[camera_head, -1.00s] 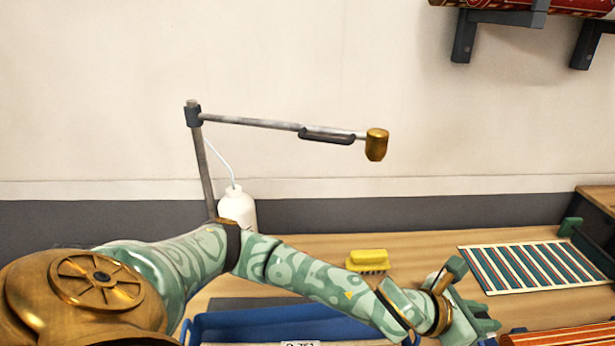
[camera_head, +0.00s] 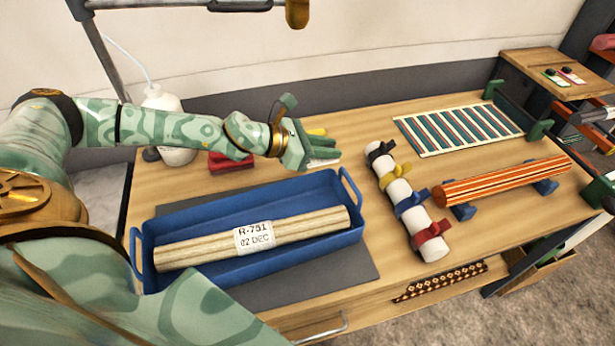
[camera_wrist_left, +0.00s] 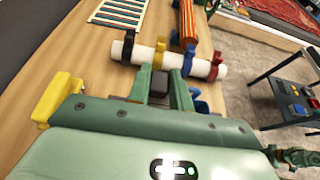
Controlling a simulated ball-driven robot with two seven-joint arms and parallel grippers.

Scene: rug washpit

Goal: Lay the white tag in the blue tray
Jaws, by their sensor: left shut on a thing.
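My left gripper (camera_head: 308,148) is shut on the white tag (camera_head: 327,162), of which only a thin pale edge shows below the fingers. In the left wrist view the gripper (camera_wrist_left: 162,92) has a small dark block (camera_wrist_left: 160,82) between its fingers, apparently the tag's grip. The blue tray (camera_head: 230,196) lies in front of and left of the gripper in the head view. It holds a pale striped roll (camera_head: 310,226) with a white label (camera_head: 254,236) reading R-751, 02 DEC. The gripper is beyond the tray's back right side. My right gripper is not in view.
A yellow brush (camera_wrist_left: 57,98) is close beside the left gripper. A white tube with coloured clamps (camera_head: 399,190) and an orange striped roll (camera_head: 500,183) lie right of the tray. A striped rug (camera_head: 458,128) lies behind. A red block (camera_head: 230,162) and white bottle (camera_head: 165,104) stand back left.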

